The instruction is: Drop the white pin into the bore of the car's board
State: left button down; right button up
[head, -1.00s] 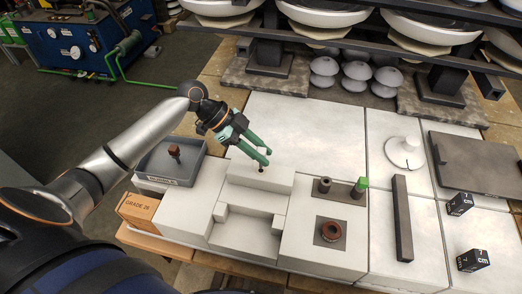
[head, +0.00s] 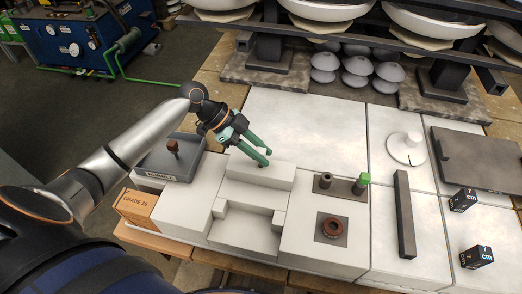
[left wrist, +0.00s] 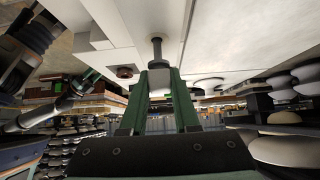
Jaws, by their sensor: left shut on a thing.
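My left gripper (head: 266,158) points down over the pale stepped block and is shut. In the left wrist view its green fingers (left wrist: 160,72) close around a pale piece (left wrist: 159,86). A darker stem with a flared end (left wrist: 157,46) shows beyond the fingertips; I take this as the held pin, though its white colour is not clear. A dark square plate (head: 345,188) to the right carries a short grey hollow post (head: 325,180) and a green-topped peg (head: 362,181). A grey tray-like car (head: 183,168) at left holds a brown upright piece (head: 173,148). The bore cannot be made out.
The stepped block (head: 262,176) is under my gripper. A brown ring (head: 332,229) lies on another plate. A dark bar (head: 404,214), a white disc with a knob (head: 405,150) and black cubes (head: 476,256) lie right. The pale table behind the block is clear.

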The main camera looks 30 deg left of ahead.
pick_arm(q)
jog(key=shift+f+b, duration=1)
jog(key=shift+f, duration=0.55)
pick_arm(e)
jog(key=shift+f, duration=1.05)
pick_arm(q)
jog(key=c, duration=0.6)
grip_release()
jog(key=shift+r, duration=0.1)
jog(key=v, duration=0.3)
jog(key=shift+a+r, duration=0.2)
jog(key=shift+a, duration=0.15)
jog(key=v, duration=0.8)
jog(key=shift+a+r, duration=0.25)
jog(key=shift+r, duration=0.05)
pick_arm(e)
jog(key=shift+w+a+r, duration=0.25)
jog(key=shift+a+r, duration=0.1)
jog(key=shift+a, duration=0.1)
jog(key=shift+s, duration=0.1)
